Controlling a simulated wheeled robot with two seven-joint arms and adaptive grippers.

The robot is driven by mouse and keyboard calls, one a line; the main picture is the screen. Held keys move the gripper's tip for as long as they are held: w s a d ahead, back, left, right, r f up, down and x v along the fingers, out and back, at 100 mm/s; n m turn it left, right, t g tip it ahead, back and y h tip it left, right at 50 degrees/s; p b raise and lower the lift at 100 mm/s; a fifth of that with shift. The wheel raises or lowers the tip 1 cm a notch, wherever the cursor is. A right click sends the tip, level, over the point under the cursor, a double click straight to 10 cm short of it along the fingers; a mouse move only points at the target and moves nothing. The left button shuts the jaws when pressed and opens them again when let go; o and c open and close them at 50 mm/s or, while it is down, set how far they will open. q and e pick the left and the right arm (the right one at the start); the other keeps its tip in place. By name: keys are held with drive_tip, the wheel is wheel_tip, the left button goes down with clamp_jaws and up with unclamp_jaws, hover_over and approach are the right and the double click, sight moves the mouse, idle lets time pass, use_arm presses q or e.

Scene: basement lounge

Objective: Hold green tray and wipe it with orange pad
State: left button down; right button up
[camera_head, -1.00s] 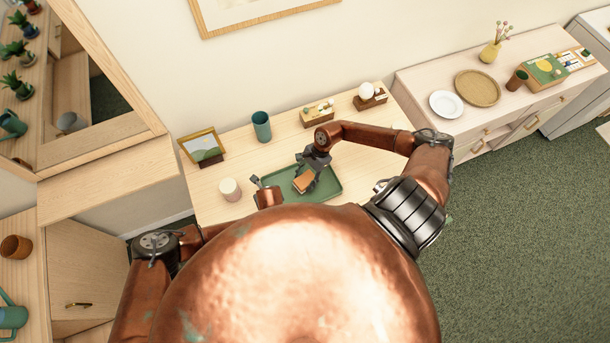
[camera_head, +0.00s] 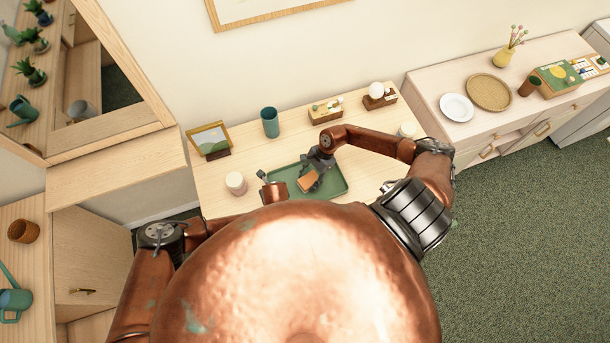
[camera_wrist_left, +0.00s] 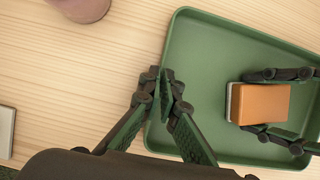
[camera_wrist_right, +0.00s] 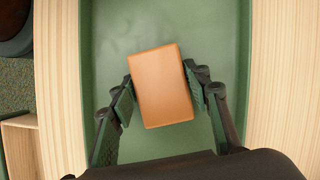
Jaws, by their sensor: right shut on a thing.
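The green tray (camera_head: 338,188) lies on the light wooden table; its floor and rim also show in the left wrist view (camera_wrist_left: 215,60). The orange pad (camera_head: 308,180), with a pale underside layer, is held between the fingers of my right gripper (camera_head: 312,174), over the tray's floor. The right wrist view shows the pad (camera_wrist_right: 161,86) between both fingers; whether it touches the floor is hard to tell. My left gripper (camera_wrist_left: 161,78) has its fingertips nearly together at the tray's left rim, closed around its wall. In the head view it is partly hidden by my body.
A pinkish cup (camera_head: 236,183) stands left of the tray. A teal cup (camera_head: 270,122), a picture frame (camera_head: 209,139) and two small wooden blocks with items (camera_head: 326,110) stand along the table's back. A sideboard (camera_head: 445,88) is at the right.

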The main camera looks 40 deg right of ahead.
drive_tip(key=shift+s+d, duration=0.15)
drive_tip(key=shift+d, duration=0.35)
drive_tip(key=shift+r, duration=4.1)
use_arm(q)
drive_tip(key=c, duration=2.1)
unclamp_jaws()
drive_tip(key=v, duration=1.2)
